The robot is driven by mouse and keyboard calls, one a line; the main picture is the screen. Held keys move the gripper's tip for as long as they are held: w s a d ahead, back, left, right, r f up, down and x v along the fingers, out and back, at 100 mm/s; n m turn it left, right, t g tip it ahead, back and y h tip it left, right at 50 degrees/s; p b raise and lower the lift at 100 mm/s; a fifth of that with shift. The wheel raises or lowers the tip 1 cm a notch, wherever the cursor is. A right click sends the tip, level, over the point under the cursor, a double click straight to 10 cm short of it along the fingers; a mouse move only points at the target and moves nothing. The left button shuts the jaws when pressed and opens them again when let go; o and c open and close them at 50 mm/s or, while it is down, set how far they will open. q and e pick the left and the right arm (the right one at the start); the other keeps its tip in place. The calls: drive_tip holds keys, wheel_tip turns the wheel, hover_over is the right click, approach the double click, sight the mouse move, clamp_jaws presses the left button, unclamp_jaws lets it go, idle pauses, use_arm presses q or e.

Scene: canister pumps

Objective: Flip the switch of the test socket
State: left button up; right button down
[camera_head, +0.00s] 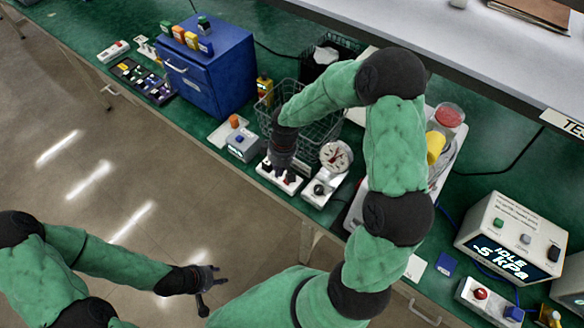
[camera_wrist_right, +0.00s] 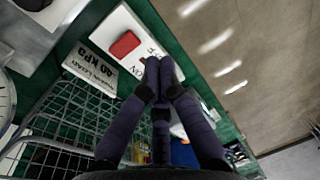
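The test socket is a white box (camera_head: 279,179) near the bench's front edge in the head view, partly hidden by my right gripper (camera_head: 278,160). In the right wrist view the white socket box (camera_wrist_right: 143,25) shows a red rocker switch (camera_wrist_right: 125,44) and partly covered lettering. My right gripper also shows there (camera_wrist_right: 159,65), its fingers drawn together at the tips with nothing seen between them. The tips overlap the box's face beside the red switch; whether they touch it, I cannot tell. My left gripper (camera_head: 213,284) is open and empty above the floor.
A wire basket (camera_head: 318,128) stands behind the socket. A white gauge unit (camera_head: 335,156) and a switch box (camera_head: 319,188) are to its right, a small box with a blue button (camera_head: 243,144) to its left. A blue drawer cabinet (camera_head: 215,75) stands further left.

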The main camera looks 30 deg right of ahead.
drive_tip(key=w+d+r+h, duration=0.1)
drive_tip(key=d+r, duration=0.4)
drive_tip(key=r, duration=0.2)
drive_tip(key=shift+w+d+r+n+h, duration=0.15)
drive_tip(key=shift+d+r+n+h, duration=0.15)
drive_tip(key=shift+d+r+n, duration=0.1)
wheel_tip(320, 180, down, 14)
drive_tip(key=b, duration=0.2)
drive_tip(key=shift+b, duration=0.35)
drive_tip(key=shift+d+f+b, duration=0.1)
drive_tip(key=shift+f+b, duration=0.25)
drive_tip(key=shift+f, duration=0.1)
drive_tip(key=shift+r, duration=0.1)
